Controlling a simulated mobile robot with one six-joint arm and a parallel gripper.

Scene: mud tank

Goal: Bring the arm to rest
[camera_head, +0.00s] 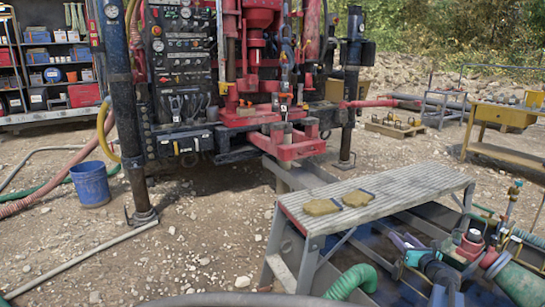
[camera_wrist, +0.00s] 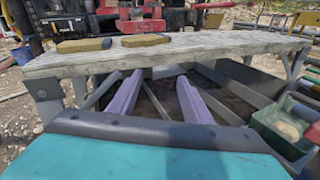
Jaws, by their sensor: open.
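The fingers point toward the platform's near side (camera_wrist: 200,48), with the dark tank interior beneath. I cannot tell the exact gap between the fingertips and the platform. My teal and dark gripper body fills the bottom of the wrist view.
Two tan flat pads (camera_head: 322,207) (camera_head: 357,198) lie on the platform. Valves and a red pump fitting (camera_head: 470,245) crowd the right, and a green hose (camera_head: 350,281) lies in front. A red drill rig (camera_head: 255,100) stands behind. Gravel is open left, near a blue bucket (camera_head: 90,185).

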